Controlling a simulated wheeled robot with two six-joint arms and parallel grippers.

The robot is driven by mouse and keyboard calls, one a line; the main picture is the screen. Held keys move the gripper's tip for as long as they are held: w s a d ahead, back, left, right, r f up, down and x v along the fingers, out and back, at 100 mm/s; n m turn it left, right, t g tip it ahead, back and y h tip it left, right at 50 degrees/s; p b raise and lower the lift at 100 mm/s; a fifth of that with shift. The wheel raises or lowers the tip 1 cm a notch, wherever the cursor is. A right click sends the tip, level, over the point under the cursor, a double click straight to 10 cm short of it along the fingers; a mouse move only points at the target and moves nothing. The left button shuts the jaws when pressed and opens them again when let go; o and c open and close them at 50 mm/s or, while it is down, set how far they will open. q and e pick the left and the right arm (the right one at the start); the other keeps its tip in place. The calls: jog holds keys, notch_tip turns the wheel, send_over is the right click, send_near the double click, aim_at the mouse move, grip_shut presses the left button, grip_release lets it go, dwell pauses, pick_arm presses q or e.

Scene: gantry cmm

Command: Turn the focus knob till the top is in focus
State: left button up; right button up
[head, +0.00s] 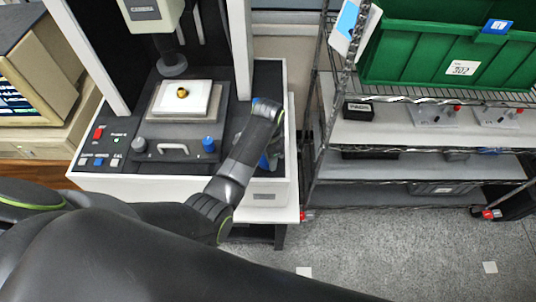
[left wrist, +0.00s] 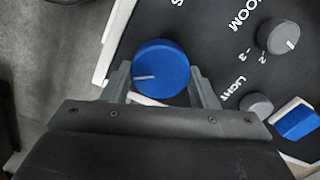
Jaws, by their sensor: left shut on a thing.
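The blue focus knob (left wrist: 162,62) sits on a black panel in the left wrist view, its white pointer line toward the picture's left. My left gripper (left wrist: 160,82) is shut on it, one finger on each side. In the head view my left arm reaches to the right side of the machine and mostly hides this knob. A brass-coloured part (head: 182,92) stands on a white plate (head: 200,104) on the machine's stage, below the lens (head: 172,66). The monitor screen (head: 14,104) is cut off at the left edge. My right gripper is not in view.
Next to the focus knob are a grey ZOOM knob (left wrist: 277,36), a grey LIGHT knob (left wrist: 256,103) and a blue block (left wrist: 296,119). Another blue knob (head: 208,144) sits on the stage front.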

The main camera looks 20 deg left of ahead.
pick_arm(q)
jog(key=shift+m, duration=0.5)
jog(key=o, duration=1)
jog(key=shift+c, duration=0.2)
